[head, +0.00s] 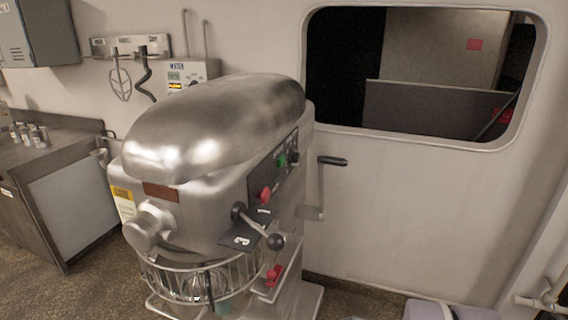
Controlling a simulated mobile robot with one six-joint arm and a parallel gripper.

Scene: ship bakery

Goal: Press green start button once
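A large metal stand mixer (215,120) stands in the middle of the head view. The green start button (282,160) is on the dark control panel on the mixer's right side. A black knob (295,157) sits just right of it, and a red button (264,195) sits lower and to the left. The green button looks unobstructed, but it is small and I cannot tell if it is pressed in. My gripper is not in view.
A lever with a black ball (275,241) juts out below the panel. A crank with a dark handle (332,161) stands at the mixer's right. A wire guard (200,275) surrounds the bowl. A metal counter (60,160) is at left. Floor space shows at lower left.

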